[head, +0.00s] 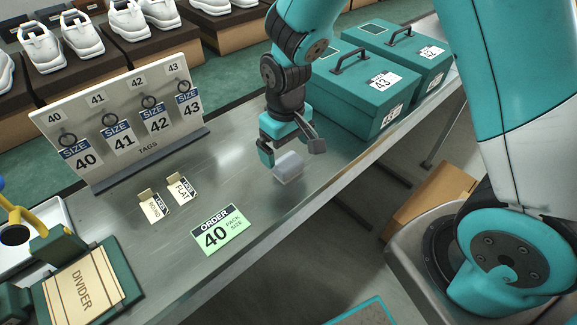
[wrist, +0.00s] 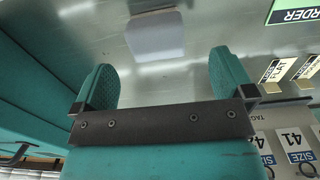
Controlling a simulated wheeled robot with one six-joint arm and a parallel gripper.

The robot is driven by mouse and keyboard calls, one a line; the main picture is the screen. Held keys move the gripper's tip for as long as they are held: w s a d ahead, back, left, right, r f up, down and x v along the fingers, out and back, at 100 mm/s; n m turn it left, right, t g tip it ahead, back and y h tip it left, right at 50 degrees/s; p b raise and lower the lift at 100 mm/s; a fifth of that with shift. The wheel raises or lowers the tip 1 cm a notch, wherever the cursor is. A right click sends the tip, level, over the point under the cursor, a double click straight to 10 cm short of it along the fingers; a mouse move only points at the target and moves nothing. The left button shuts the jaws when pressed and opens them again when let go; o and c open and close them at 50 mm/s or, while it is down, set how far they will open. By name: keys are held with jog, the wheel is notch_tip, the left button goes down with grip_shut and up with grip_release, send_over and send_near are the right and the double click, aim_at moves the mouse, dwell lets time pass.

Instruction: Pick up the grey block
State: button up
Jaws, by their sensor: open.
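The grey block (head: 288,167) sits on the metal table, near its front edge in the head view. In the wrist view the grey block (wrist: 155,35) lies beyond the fingertips, roughly centred between them. My gripper (head: 292,150) is open and empty, just above and behind the block in the head view. In the wrist view my gripper (wrist: 164,85) shows both fingers spread wide with a gap between them. I see no contact between the fingers and the block.
Two teal boxes with handles (head: 375,77) stand right of my gripper. A tag rack (head: 122,125) stands at the back left. A green order card (head: 220,232) and two small cards (head: 183,189) lie left of the block. A divider (head: 83,290) is at the lower left.

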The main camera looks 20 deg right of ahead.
aim_at(288, 161)
jog(key=shift+d+f, duration=0.15)
jog(key=shift+f, duration=1.45)
jog(key=shift+d+f, duration=0.1)
jog(key=shift+f, duration=1.45)
jog(key=c, duration=1)
